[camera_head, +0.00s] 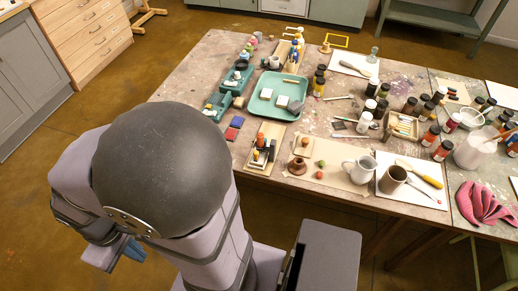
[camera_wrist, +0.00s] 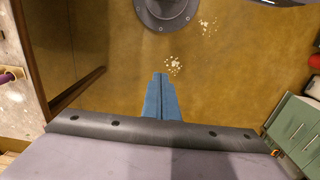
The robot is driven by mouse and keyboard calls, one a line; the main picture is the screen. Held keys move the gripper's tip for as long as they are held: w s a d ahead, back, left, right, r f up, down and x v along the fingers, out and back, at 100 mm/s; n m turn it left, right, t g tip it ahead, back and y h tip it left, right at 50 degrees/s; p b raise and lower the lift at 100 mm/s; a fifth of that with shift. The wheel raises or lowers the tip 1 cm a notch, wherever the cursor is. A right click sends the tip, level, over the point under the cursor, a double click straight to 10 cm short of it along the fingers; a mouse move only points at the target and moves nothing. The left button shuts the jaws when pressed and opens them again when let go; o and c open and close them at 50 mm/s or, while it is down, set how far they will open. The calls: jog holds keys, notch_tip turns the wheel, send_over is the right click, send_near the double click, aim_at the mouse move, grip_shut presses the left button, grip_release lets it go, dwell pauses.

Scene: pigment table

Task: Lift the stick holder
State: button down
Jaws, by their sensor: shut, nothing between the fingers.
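A small wooden holder (camera_head: 403,126) with several light sticks in it sits on the table among dark jars, right of the middle in the head view. It looks most like the stick holder, though it is small there. The wrist view does not show it. My gripper (camera_wrist: 160,75) has blue fingers, closed together and empty, above the brown floor. In the head view the gripper (camera_head: 133,250) is at the lower left, off the table and far from the holder, partly hidden by my arm.
The paint-stained table (camera_head: 215,62) is crowded. Dark jars (camera_head: 370,105) stand close left of the holder, with more to its right. A white jug (camera_head: 362,168) and a brown cup (camera_head: 393,179) stand in front. A green tray (camera_head: 250,104) lies left. Grey cabinets (camera_head: 30,75) stand far left.

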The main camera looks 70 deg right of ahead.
jog(key=c, duration=2.4)
grip_release()
jog(key=shift+c, duration=0.2)
jog(key=o, duration=0.5)
jog(key=shift+o, duration=1.3)
jog(key=shift+d, duration=0.25)
jog(key=s+d+f+m+y+p, duration=0.1)
jog(key=s+d+m, duration=0.4)
jog(key=d, duration=0.5)
jog(key=s+d+f+m+p, duration=0.1)
jog(key=s+d+m+p, duration=0.1)
jog(key=s+d+m, duration=0.5)
jog(key=s+d+f+m+y+p, duration=0.1)
jog(key=s+d+m, duration=0.2)
jog(key=d, duration=0.9)
jog(key=d+r+n, duration=0.1)
jog(key=d, duration=0.3)
jog(key=d+r+n+h, duration=0.1)
jog(key=d, duration=0.4)
jog(key=d+r+n+h, duration=0.1)
jog(key=d+r, duration=0.1)
jog(key=d, duration=0.2)
jog(key=shift+d+n, duration=0.2)
jog(key=shift+n, duration=0.1)
jog(key=shift+a+n, duration=0.35)
jog(key=shift+n, duration=0.85)
